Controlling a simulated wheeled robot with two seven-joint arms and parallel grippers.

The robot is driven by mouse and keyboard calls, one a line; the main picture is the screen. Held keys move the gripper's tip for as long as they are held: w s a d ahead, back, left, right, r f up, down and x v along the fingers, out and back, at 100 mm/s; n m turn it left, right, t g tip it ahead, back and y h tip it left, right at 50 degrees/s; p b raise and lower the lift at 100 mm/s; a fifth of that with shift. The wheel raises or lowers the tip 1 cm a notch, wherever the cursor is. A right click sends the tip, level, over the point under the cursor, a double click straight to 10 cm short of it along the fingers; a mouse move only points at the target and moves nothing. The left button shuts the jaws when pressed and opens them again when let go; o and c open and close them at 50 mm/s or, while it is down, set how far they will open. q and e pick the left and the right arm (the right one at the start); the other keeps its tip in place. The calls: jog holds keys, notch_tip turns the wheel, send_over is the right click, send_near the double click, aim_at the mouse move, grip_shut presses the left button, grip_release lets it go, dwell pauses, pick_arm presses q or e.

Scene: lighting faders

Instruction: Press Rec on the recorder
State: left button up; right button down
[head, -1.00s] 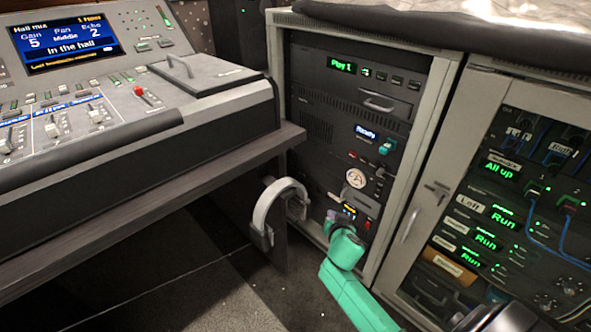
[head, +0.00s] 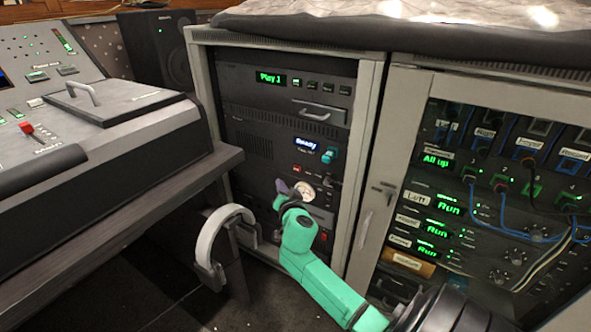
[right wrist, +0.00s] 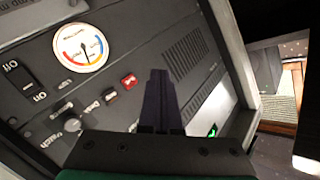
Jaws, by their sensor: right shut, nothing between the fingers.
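The rack (head: 208,95) holds several dark units. One has a lit "Ready" display (head: 307,145) with a small red button (head: 297,167) below it; I cannot read a Rec label. Below it is a round gauge (head: 304,192). My right gripper (head: 281,187) is shut and empty, in front of the rack just left of the gauge, partly covering the panel. In the right wrist view, its fingers (right wrist: 160,76) point at a panel with the gauge (right wrist: 81,47), a red button (right wrist: 129,80) and a knob (right wrist: 72,122). Contact cannot be told. My left gripper is out of view.
The mixing desk (head: 110,145) stands at left, with headphones (head: 212,247) hanging by its edge. A second rack with cables (head: 541,232) is at right. My right forearm crosses in front of the lower rack.

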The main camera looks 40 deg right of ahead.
aim_at(292, 166)
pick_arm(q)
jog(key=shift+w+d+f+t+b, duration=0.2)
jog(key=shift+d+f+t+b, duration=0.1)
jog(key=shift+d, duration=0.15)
pick_arm(e)
jog(key=shift+w+d, duration=0.3)
jog(key=shift+d, duration=0.75)
jog(key=shift+w+d, duration=0.3)
jog(key=shift+d, duration=0.75)
jog(key=shift+w+d, duration=0.3)
jog(key=shift+d, duration=0.75)
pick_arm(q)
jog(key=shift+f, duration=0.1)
pick_arm(e)
jog(key=shift+w+d, duration=0.15)
jog(key=shift+d, duration=0.25)
jog(key=shift+d, duration=0.3)
jog(key=shift+a, duration=0.7)
jog(key=shift+a, duration=0.1)
